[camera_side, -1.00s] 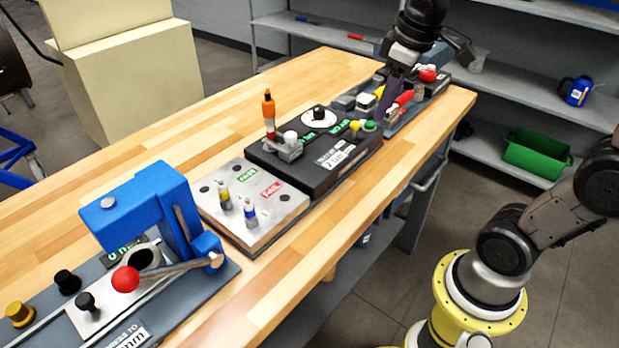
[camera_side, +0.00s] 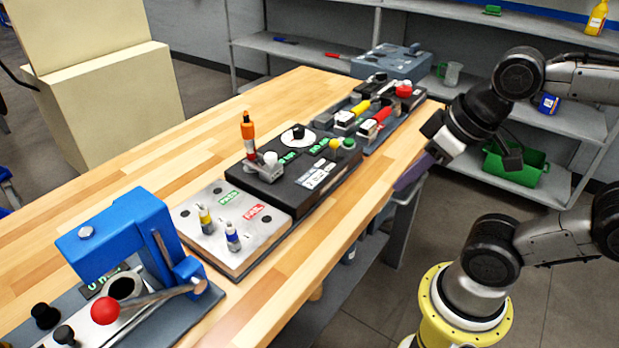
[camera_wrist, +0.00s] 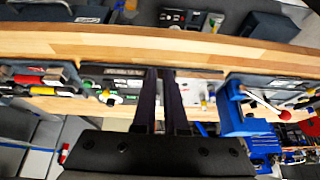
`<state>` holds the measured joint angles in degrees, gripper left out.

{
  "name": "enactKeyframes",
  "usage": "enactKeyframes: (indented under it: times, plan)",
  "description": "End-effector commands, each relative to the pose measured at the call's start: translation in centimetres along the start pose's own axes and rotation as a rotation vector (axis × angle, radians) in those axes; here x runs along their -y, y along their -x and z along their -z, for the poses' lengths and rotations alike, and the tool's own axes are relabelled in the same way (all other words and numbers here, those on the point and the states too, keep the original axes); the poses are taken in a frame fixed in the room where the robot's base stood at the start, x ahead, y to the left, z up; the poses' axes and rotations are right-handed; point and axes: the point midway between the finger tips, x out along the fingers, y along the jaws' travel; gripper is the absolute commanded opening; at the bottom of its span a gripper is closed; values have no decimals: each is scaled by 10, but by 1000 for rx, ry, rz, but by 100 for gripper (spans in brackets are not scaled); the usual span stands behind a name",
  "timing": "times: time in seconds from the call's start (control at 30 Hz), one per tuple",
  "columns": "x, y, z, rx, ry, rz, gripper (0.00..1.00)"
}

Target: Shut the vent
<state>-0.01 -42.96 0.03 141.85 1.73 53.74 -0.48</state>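The far station (camera_side: 381,145) on the bench carries a yellow handle (camera_side: 361,107), a red handle (camera_side: 383,114) and a red round knob (camera_side: 403,91). I cannot tell which of these is the vent. Both handles lie slanted, roughly side by side. They also show at the left of the wrist view, the red handle (camera_wrist: 28,79) above the yellow one. My gripper (camera_side: 408,178) is off the bench's front edge, apart from the station, touching nothing I can see. In the wrist view its two dark fingers (camera_wrist: 162,72) are close together, holding nothing visible; whether they meet is unclear.
A black box (camera_side: 299,170) with a dial and an orange-handled tool stands mid-bench. Nearer are a metal pass/fail plate (camera_side: 250,239) and a blue press (camera_side: 125,232) with a red-balled lever. Shelves and a green bin (camera_side: 515,165) stand behind. Free space lies before the bench.

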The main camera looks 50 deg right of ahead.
Motion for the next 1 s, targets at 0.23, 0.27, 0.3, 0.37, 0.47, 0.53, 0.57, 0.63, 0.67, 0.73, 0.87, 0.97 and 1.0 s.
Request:
enactKeyframes:
  times: [0.23, 0.27, 0.3, 0.37, 0.47, 0.53, 0.57, 0.63, 0.67, 0.73, 0.87, 0.97, 1.0]
  plan:
    - [0, 17, 60, 75, -181, 67, 0]
    - [-3, 17, 69, 87, -215, 72, 0]
    - [-9, 16, 80, 103, -261, 79, 0]
    - [-20, 13, 97, 125, -329, 89, 0]
    - [-45, 6, 121, 154, -446, 102, 0]
    - [-67, -1, 135, 173, -531, 111, 0]
    - [-77, -4, 140, 180, -567, 114, 0]
    - [-103, -12, 149, 194, -652, 122, 0]
    - [-115, -16, 152, 199, -687, 124, 0]
    - [-142, -24, 154, 208, -764, 127, 0]
    - [-183, -37, 148, 221, -875, 119, 0]
    - [-201, -43, 138, 236, -929, 112, 0]
    - [-205, -45, 135, 240, -943, 111, 0]
